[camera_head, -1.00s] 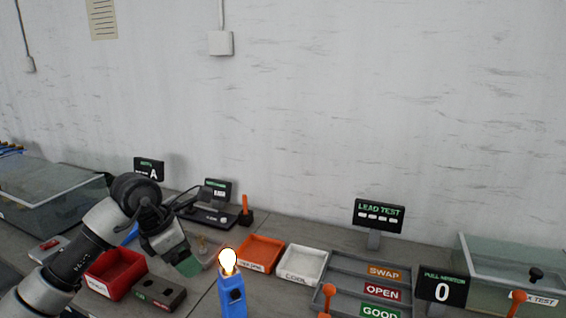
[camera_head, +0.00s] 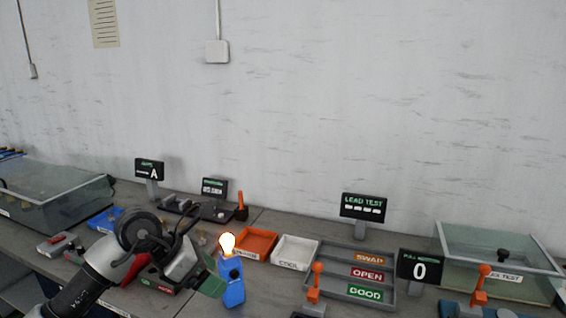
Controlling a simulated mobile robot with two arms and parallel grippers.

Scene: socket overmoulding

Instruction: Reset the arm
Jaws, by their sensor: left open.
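My left arm comes in from the lower left. Its gripper (camera_head: 207,284), with green finger pads, is open and points down and right at the front of the bench. It looks empty, though the gap between the fingers is hard to see. It shows just left of a blue device (camera_head: 231,283) with a glowing bulb (camera_head: 227,243) on top; I cannot tell whether they touch. My arm hides most of a red bin (camera_head: 133,268) and part of a dark labelled block (camera_head: 157,284). My right gripper is not in view.
An orange tray (camera_head: 257,243), a white COOL tray (camera_head: 294,252) and a grey SWAP/OPEN/GOOD sorter (camera_head: 331,277) stand right of the bulb. Orange levers (camera_head: 314,283) rise at the front. Clear-lidded boxes stand at far left (camera_head: 60,190) and right (camera_head: 490,255).

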